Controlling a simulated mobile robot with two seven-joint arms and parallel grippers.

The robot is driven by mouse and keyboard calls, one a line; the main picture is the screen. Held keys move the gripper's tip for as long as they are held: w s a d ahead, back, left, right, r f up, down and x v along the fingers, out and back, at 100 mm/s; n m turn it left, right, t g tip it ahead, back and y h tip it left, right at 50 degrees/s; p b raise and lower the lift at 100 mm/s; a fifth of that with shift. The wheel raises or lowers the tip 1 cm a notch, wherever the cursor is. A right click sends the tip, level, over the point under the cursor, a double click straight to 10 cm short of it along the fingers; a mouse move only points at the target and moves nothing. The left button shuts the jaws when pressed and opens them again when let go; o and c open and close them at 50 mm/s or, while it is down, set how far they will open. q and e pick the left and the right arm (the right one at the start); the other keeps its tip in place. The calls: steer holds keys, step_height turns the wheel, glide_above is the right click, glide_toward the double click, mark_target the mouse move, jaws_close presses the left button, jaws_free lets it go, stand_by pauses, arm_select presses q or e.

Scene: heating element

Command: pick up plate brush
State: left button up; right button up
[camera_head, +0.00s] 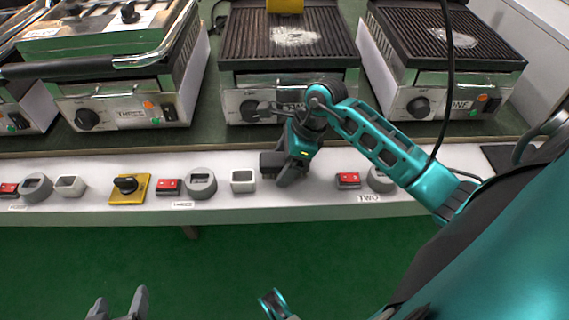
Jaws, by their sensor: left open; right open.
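No plate brush shows clearly. A yellow block (285,6) stands at the back of the middle ribbed grill (247,42), cut off by the top edge; I cannot tell whether it is the brush. My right gripper (281,168) is over the white control ledge in front of that grill, well apart from the yellow block. It points down and is open, with nothing seen in it. My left gripper (118,304) is low at the bottom left, over the green floor, open and empty, with its fingers pointing up in the picture.
Another ribbed grill (440,38) stands at right and a closed-lid grill (100,36) at left. The white ledge (225,212) carries a black knob on a yellow plate (129,188), red switches (168,187) and grey sockets (201,183). The green floor (200,270) is clear.

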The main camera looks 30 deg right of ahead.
steer(key=shift+f, duration=0.15)
steer(key=c, duration=1.1)
steer(key=shift+r, duration=0.25)
step_height(320, 180, up, 20)
steer(key=p, duration=0.5)
